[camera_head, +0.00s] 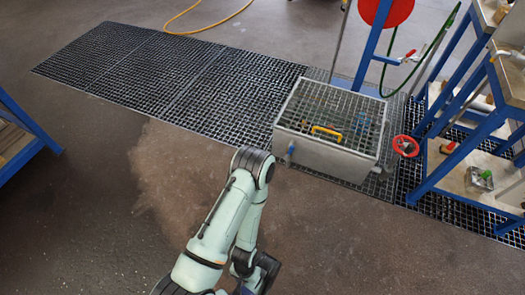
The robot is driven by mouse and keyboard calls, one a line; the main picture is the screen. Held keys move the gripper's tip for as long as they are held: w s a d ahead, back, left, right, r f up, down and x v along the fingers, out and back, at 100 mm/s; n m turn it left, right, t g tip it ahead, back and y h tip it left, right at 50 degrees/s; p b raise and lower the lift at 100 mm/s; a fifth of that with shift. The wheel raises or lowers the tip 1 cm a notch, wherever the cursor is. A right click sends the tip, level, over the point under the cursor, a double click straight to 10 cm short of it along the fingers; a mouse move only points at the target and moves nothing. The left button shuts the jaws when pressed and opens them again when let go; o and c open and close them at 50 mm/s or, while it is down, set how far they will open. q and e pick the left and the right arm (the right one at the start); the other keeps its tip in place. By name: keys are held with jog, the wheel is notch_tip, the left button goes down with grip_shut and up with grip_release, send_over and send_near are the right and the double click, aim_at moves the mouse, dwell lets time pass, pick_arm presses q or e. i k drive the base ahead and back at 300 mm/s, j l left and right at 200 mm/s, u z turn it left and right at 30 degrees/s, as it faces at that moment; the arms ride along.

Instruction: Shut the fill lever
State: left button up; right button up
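A small red lever (409,56) sits on a pipe fitting beside the blue frame, next to a green hose; I cannot tell for certain that it is the fill lever. A grey tank (325,155) with a grated top stands below it on the floor grating. Neither gripper shows clearly.
A blue-framed shelf rack (465,95) stands at the right. A red disc (386,8) is at the top on a blue post. Floor grating (150,75) runs across the back, with a yellow hose (205,29) beyond. Bare floor (110,200) is open at the left and front.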

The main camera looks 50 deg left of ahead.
aim_at(287, 158)
jog(key=i+j+u, duration=0.1)
jog(key=u, duration=1.35)
jog(key=i+u, duration=0.25)
jog(key=i, duration=0.45)
